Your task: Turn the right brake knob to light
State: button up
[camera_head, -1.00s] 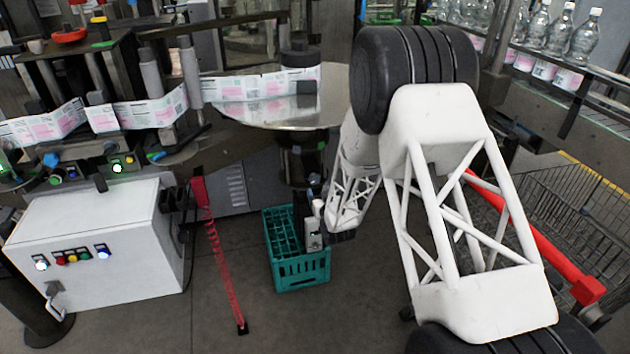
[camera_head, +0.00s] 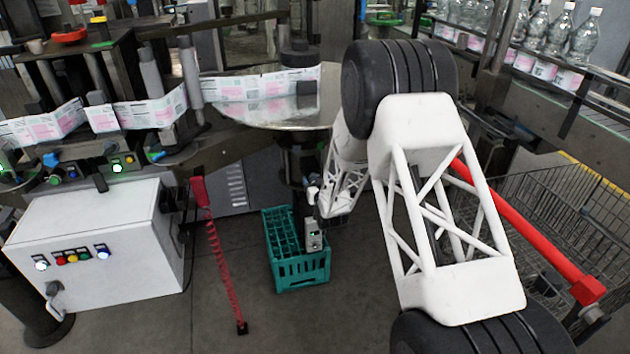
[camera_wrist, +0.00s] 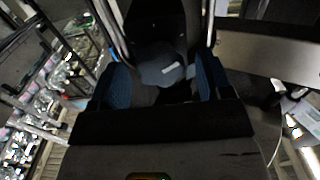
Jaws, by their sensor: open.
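In the wrist view, a dark round knob (camera_wrist: 158,72) with a short white mark on its face shows ahead of my gripper (camera_wrist: 161,78). It appears between the two blue-padded fingers, which are apart, with dark gaps between knob and pads. I cannot tell how far ahead of the fingertips the knob is, or which brake knob it is. No setting label is readable. In the head view, my white lattice arm reaches down beside the round metal table, and the knob cannot be made out there.
The round metal table (camera_head: 270,112) stands just left of my arm. A green crate (camera_head: 300,272) is on the floor below it. A white control box (camera_head: 105,235) is at left. Bottles (camera_head: 580,38) line a conveyor at right, above a wire cart (camera_head: 575,215).

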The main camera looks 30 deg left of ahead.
jog(key=shift+w+a, duration=0.35)
jog(key=c, duration=0.9)
